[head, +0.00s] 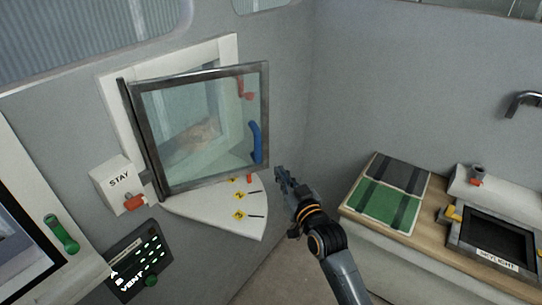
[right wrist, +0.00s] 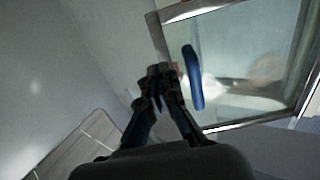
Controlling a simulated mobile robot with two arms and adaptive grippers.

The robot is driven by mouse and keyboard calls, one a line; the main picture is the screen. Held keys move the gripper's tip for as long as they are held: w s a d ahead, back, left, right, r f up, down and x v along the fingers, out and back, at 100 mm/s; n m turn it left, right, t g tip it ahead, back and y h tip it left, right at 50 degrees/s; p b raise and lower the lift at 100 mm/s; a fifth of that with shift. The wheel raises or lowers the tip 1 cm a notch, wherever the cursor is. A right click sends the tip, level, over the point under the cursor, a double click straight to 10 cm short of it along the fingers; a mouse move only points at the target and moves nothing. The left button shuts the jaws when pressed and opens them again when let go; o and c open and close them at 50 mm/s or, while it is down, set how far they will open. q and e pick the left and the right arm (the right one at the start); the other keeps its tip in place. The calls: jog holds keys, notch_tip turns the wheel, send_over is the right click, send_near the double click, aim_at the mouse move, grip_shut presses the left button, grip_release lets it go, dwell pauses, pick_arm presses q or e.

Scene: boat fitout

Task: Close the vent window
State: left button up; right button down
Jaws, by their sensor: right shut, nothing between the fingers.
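The vent window (head: 190,125) is a glass pane in a dark metal frame. It stands swung open from its white wall frame (head: 115,90), hinged at its left side. A blue handle (head: 256,142) sits on the pane near its free right edge. My right gripper (head: 280,172) is shut and empty, just right of the pane's lower right corner, apart from the handle in the head view. In the right wrist view the fingertips (right wrist: 160,70) are together, left of the blue handle (right wrist: 193,78). My left gripper is not in view.
A white fan-shaped plate (head: 215,212) with yellow markers lies below the window. A STAY box (head: 118,182) with a red knob is at its left, above a dark VENT panel (head: 140,262). A counter with green and grey mats (head: 385,205) and a SKYLIGHT hatch (head: 495,235) stands right.

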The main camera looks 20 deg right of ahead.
aim_at(267, 154)
jog(key=w, duration=0.2)
jog(key=w+p, duration=0.1)
jog(key=w, duration=0.2)
jog(key=shift+w+a+r+p, duration=0.1)
jog(key=shift+w+a+p, duration=0.2)
jog(key=shift+w+a, duration=0.05)
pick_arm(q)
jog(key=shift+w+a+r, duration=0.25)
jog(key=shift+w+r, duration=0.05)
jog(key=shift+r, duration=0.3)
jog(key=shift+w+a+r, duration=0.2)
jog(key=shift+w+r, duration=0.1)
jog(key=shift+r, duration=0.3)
pick_arm(e)
jog(key=shift+w+a, duration=0.1)
jog(key=shift+w, duration=0.5)
